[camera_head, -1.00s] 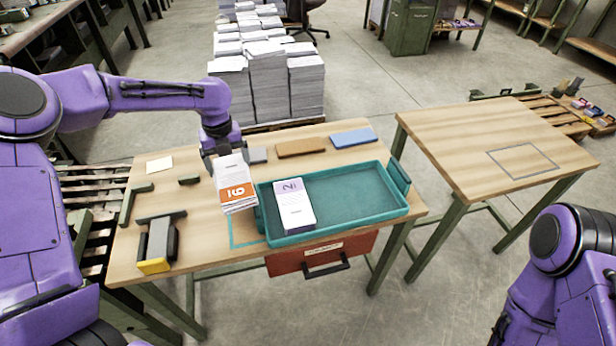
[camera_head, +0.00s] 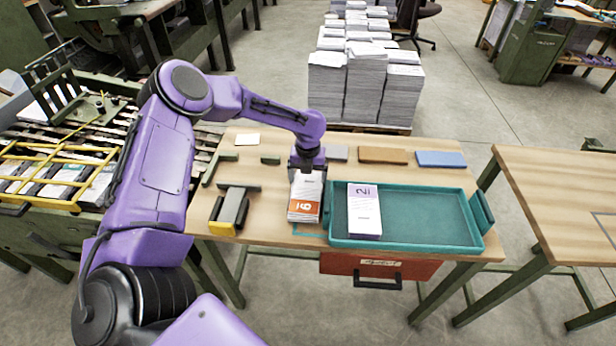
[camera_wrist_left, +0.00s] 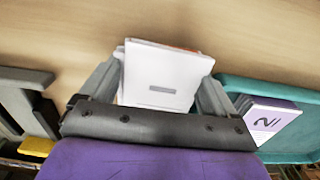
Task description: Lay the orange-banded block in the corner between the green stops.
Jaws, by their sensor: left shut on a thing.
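The orange-banded block (camera_head: 304,196), a white paper stack with an orange band marked 9 or 6, is in my left gripper (camera_head: 307,168). The gripper is shut on its far end, beside the tray's left side. In the left wrist view the block's white end (camera_wrist_left: 165,75) sits between both fingers (camera_wrist_left: 158,88). I cannot tell whether the block touches the table. Dark green stops lie to the left: a long angled one (camera_head: 212,171) with a short arm at its top, and a small separate one (camera_head: 270,160). My right gripper is out of view.
A teal tray (camera_head: 430,240) holds a purple-banded block (camera_head: 364,212). A grey tool with a yellow end (camera_head: 230,210) lies left of the held block. Brown (camera_head: 383,155) and blue (camera_head: 441,159) slabs lie along the back. Bare table shows between the stops.

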